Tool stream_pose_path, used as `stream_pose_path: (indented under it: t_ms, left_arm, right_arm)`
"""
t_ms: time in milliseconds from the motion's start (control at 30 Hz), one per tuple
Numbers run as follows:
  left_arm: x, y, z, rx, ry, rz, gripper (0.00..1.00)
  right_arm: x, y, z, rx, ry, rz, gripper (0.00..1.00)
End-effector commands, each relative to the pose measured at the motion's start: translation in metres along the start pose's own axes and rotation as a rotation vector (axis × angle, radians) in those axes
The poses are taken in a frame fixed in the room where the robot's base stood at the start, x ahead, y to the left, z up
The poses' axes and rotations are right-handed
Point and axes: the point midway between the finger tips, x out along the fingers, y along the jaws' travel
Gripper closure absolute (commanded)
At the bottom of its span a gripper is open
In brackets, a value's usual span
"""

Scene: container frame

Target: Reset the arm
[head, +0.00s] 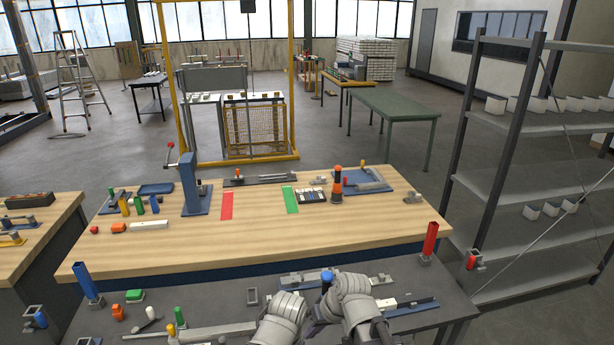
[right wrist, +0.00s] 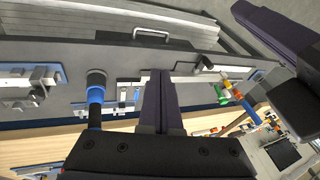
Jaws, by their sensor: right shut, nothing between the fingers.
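My right gripper (right wrist: 162,75) shows in the right wrist view as two dark fingers lying together, shut and empty. It is over the grey front bench (head: 215,297). In the head view my grey arm links crowd the bottom centre and mostly hide both grippers. A blue-capped black tool (right wrist: 96,88) stands to the left of the right fingers in the wrist view, apart from them. Its blue cap also shows in the head view (head: 327,276). A dark part of my own other arm shows at the right of the wrist view; its jaw state is unclear.
A grey shelf rack (head: 530,180) stands at right.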

Motion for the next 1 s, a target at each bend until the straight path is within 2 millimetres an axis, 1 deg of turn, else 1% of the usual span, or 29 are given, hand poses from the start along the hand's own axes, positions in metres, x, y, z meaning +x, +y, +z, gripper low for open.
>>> stream_pose_path:
  t_ms: [33,300,500,667,733,1000]
  left_arm:
    - [0.0,0.0,0.0,0.0,0.0,0.0,1.0]
    - [0.0,0.0,0.0,0.0,0.0,0.0,1.0]
    - [0.0,0.0,0.0,0.0,0.0,0.0,1.0]
    - [0.0,0.0,0.0,0.0,0.0,0.0,1.0]
    - [0.013,0.001,-0.001,0.0,0.0,0.0,1.0]
    - [0.047,0.004,-0.003,0.003,0.0,-0.001,1.0]
  right_arm:
    - [-0.003,0.012,0.006,0.021,-0.012,0.026,1.0]
    - [-0.019,0.069,0.036,0.137,-0.081,0.169,1.0]
    - [-0.034,0.106,0.061,0.228,-0.13,0.273,1.0]
    - [-0.048,0.134,0.082,0.302,-0.167,0.355,1.0]
    - [-0.032,0.127,0.085,0.276,-0.182,0.356,1.0]
    - [0.01,0.097,0.1,0.171,-0.242,0.365,1.0]
